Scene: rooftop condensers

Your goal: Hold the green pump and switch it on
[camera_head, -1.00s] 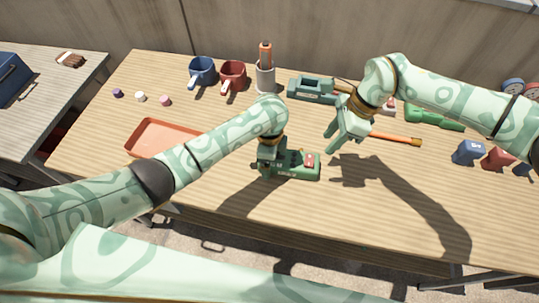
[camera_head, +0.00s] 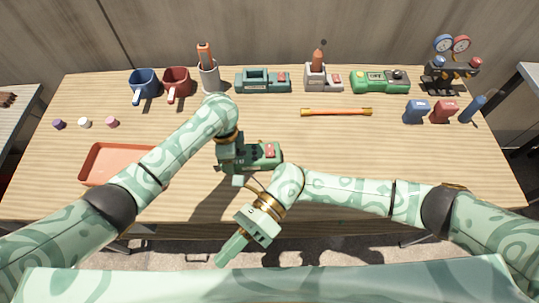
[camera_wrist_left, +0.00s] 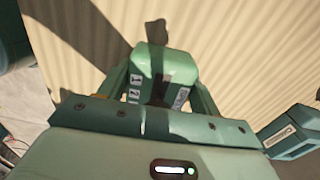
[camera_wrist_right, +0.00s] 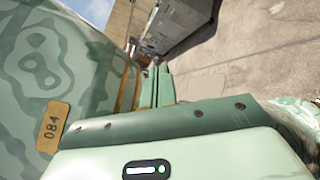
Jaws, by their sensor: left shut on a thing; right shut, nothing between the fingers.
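The green pump (camera_head: 264,156) lies on the table near its front middle, with a red switch (camera_head: 270,151) on top. My left gripper (camera_head: 236,156) is shut on the pump's left end. In the left wrist view the pump's green body (camera_wrist_left: 166,62) sits between the two fingers, with small white labels along its sides. The red switch's exact setting is too small to tell. My right gripper (camera_head: 232,248) is shut and empty, in front of the pump and low in the head view. Its closed fingers also show in the right wrist view (camera_wrist_right: 155,85).
An orange tray (camera_head: 88,166) lies left.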

